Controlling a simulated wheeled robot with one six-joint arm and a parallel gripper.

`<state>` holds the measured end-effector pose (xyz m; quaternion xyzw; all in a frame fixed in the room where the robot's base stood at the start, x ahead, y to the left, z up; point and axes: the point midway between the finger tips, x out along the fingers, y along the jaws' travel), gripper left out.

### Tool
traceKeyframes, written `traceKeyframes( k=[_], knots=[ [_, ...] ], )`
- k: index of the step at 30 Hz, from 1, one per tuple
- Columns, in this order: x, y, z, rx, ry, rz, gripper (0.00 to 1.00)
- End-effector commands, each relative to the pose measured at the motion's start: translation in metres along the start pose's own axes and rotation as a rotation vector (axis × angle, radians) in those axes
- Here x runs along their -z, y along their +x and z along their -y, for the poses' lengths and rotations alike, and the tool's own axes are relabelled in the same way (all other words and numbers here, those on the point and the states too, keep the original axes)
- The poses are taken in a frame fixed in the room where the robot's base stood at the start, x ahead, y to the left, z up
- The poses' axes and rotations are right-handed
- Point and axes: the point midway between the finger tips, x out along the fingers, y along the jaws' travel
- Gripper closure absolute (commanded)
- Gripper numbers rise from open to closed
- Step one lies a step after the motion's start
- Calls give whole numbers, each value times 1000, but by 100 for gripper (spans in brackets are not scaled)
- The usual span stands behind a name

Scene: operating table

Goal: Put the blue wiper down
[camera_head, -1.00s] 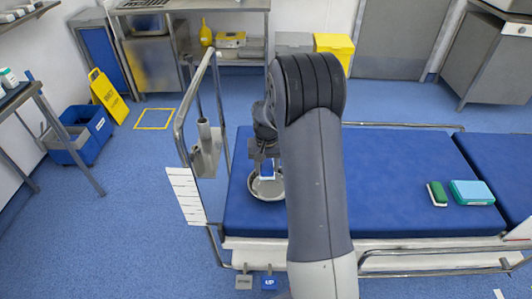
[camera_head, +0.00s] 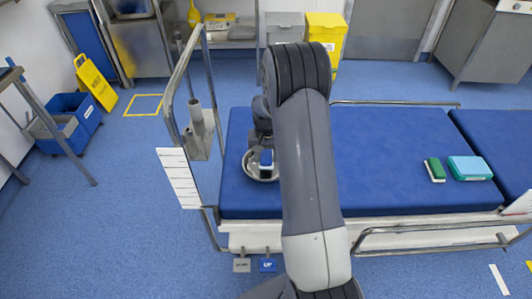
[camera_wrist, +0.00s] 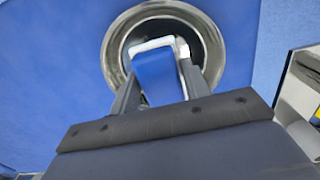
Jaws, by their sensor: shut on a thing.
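The blue wiper (camera_wrist: 158,76), blue with a white edge, is between the two fingers of my gripper (camera_wrist: 152,85) in the wrist view. My gripper is shut on it. The wiper is over a round metal bowl (camera_wrist: 113,58) on the blue operating table; I cannot tell whether it touches the bowl. In the head view the wiper (camera_head: 265,157) shows as a small blue and white patch above the bowl (camera_head: 252,173), beside my arm. My arm hides part of the bowl and the table.
A green wiper (camera_head: 434,170) and a teal box (camera_head: 470,168) lie on the right part of the blue table (camera_head: 385,150). A metal rail frame (camera_head: 172,110) stands at its left end. The table between my arm and the green wiper is clear.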

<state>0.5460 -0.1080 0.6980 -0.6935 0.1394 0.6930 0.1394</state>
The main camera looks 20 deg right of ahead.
Motion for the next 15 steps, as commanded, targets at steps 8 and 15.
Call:
traceKeyframes(
  k=[8, 15],
  knots=[
    [0, 32, 0, 0, 0, -1, 73],
    [0, 36, 0, 0, 0, -1, 73]
  ],
)
